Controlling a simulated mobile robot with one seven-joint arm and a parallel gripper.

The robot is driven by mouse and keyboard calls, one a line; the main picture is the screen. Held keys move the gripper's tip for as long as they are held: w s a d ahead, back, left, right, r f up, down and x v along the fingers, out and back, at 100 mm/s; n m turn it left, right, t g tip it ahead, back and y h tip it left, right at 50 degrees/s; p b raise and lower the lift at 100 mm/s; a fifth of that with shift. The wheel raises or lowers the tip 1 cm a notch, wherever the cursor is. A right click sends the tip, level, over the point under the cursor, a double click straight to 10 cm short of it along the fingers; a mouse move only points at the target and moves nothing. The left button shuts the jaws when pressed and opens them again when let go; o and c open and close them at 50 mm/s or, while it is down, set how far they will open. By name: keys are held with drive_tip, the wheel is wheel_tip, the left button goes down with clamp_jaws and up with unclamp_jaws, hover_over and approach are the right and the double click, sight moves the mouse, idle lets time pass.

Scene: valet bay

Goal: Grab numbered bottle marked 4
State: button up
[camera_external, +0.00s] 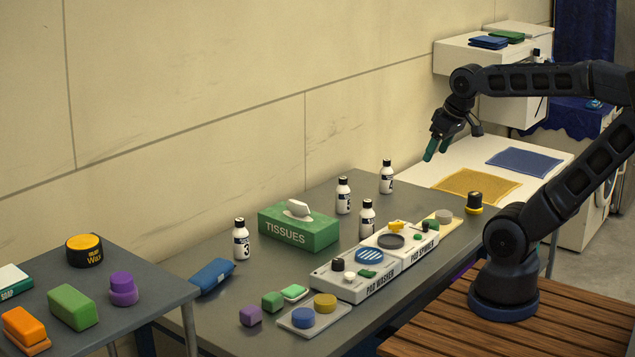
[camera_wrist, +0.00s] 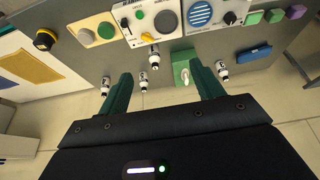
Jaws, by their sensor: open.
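Several white bottles with black caps and dark number marks stand upright on the grey table. One is at the back right (camera_external: 386,177), one behind the tissue box's right end (camera_external: 343,195), one in front of that (camera_external: 367,218), one left of the box (camera_external: 241,240). The digits are too small to tell which is 4. The wrist view shows the bottles too, the back-right one (camera_wrist: 105,88) near the left finger and another (camera_wrist: 143,87) between the fingers in the picture. My gripper (camera_external: 437,149) has green fingers, is open and empty, and hangs above and right of the bottles, apart from them.
A green tissue box (camera_external: 290,232) stands among the bottles. The pad washer (camera_external: 355,286) and pad spinner (camera_external: 401,255) lie in front. A blue pouch (camera_external: 212,275) lies at left. A yellow-capped black jar (camera_external: 474,202) and yellow cloth (camera_external: 464,186) are at right. The wall runs behind.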

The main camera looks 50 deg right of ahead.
drive_tip(key=shift+w, duration=0.15)
drive_tip(key=m+g+h, duration=0.2)
drive_tip(key=m+h, duration=0.1)
drive_tip(key=m, duration=0.7)
approach(389, 161)
wheel_tip(389, 161, down, 4)
drive_tip(key=shift+w+d, duration=0.45)
drive_tip(key=shift+w, duration=0.05)
drive_tip(key=shift+h, duration=0.3)
drive_tip(key=x, duration=0.5)
drive_tip(key=shift+a+x, duration=0.2)
drive_tip(key=shift+x, duration=1.2)
drive_tip(key=shift+a+x, duration=0.25)
drive_tip(key=shift+x, duration=1.15)
drive_tip(key=shift+f, duration=0.15)
